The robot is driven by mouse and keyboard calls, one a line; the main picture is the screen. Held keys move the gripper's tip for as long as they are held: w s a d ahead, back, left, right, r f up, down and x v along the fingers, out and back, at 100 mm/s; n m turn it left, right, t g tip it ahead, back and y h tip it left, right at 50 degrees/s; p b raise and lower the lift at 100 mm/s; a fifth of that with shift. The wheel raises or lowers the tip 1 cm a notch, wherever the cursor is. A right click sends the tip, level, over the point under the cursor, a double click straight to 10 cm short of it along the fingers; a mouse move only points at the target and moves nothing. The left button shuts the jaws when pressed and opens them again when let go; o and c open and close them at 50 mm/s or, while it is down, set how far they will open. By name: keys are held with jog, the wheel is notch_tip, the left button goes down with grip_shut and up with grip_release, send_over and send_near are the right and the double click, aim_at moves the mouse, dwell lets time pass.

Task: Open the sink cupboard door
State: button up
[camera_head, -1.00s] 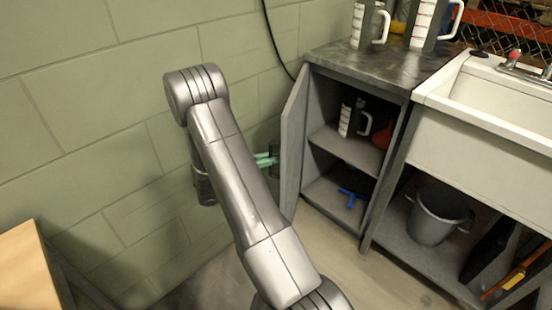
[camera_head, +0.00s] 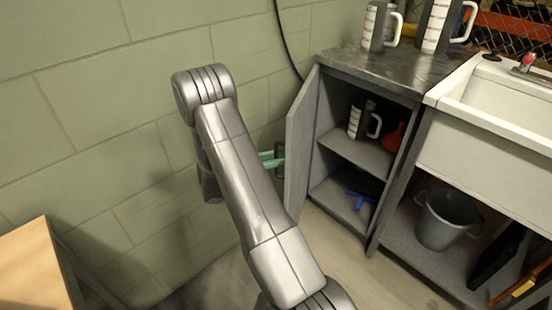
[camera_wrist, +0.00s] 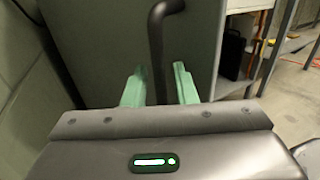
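The grey sink cupboard door (camera_head: 299,153) stands swung wide open to the left of its cabinet, seen almost edge-on in the head view. Its face (camera_wrist: 197,35) fills the upper middle of the wrist view. The dark bar handle (camera_wrist: 157,50) runs down between the two green fingers of my gripper (camera_wrist: 159,72). The fingers are apart, with a gap on each side of the bar. In the head view the gripper (camera_head: 270,159) shows beside the dark handle (camera_head: 279,154), and my arm hides the rest of it.
The open cabinet (camera_head: 352,155) holds a measuring jug, a red item and a blue item. A white sink (camera_head: 490,135) stands to the right, with a grey bucket (camera_head: 441,221) below. A block wall (camera_head: 100,100) is close behind my arm; a wooden top (camera_head: 35,270) is at lower left.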

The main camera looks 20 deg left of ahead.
jog(key=p+v, duration=0.1)
jog(key=v, duration=0.6)
jog(key=shift+s+a, duration=0.1)
jog(key=shift+a, duration=0.05)
jog(key=shift+c, duration=0.3)
